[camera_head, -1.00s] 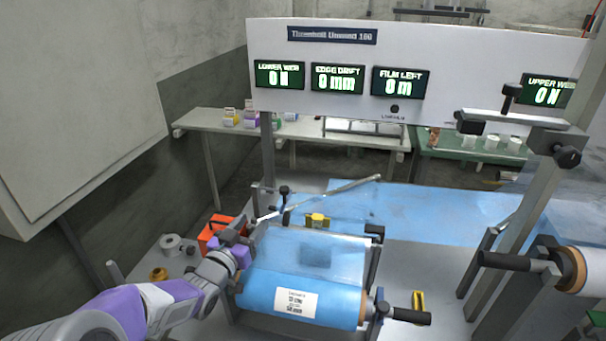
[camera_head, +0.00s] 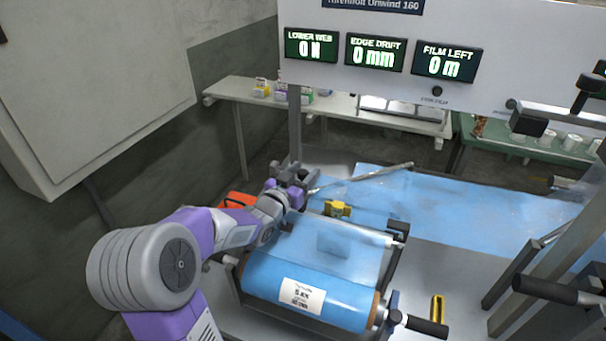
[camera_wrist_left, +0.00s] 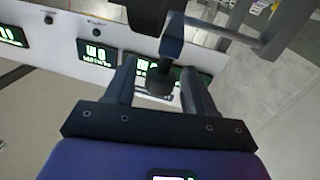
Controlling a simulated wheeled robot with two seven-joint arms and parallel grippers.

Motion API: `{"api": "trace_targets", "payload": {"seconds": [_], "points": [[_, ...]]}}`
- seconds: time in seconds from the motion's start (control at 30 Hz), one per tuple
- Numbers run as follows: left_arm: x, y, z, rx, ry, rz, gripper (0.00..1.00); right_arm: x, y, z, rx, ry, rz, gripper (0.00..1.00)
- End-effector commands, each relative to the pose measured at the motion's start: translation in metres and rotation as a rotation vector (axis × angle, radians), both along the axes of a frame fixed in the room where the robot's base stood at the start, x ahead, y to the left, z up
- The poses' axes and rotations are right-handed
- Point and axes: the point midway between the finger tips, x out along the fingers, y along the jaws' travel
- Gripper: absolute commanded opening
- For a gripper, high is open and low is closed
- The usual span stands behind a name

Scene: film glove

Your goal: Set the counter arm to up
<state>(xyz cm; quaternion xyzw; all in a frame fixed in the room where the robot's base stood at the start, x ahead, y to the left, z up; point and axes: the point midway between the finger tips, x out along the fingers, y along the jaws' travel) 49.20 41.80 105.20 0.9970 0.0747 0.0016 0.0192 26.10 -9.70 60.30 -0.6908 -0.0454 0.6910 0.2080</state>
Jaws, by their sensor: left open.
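A grey bar (camera_wrist_left: 222,30) runs off to the right above the knob. My right gripper is out of view.
The blue film roll (camera_head: 310,284) lies in front of the gripper, with a yellow block (camera_head: 337,209) behind it. An orange box (camera_head: 238,200) is beside my left arm. The white display panel (camera_head: 470,100) stands above. Blue film (camera_head: 460,208) covers the surface at right.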

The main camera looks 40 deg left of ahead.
Motion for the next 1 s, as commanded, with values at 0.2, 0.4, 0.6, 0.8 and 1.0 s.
{"api": "trace_targets", "payload": {"seconds": [0.2, 0.4, 0.6, 0.8, 1.0], "points": [[0.0004, 0.0, 0.0, 0.0, 0.0, 0.0, 0.55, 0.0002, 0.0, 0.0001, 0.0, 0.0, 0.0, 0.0], [0.0002, 0.0, 0.0, 0.0, 0.0, 0.0, 0.24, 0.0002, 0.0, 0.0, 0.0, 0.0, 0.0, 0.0], [0.0002, 0.0, 0.0003, -0.001, 0.0, 0.0, 0.0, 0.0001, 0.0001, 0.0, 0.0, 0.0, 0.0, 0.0], [0.0004, -0.0001, 0.0008, -0.001, -0.001, 0.0, 0.0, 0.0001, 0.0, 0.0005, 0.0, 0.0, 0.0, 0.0], [0.0053, 0.0, 0.0041, -0.008, 0.018, -0.001, 0.0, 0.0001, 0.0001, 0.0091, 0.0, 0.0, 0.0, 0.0]]}}
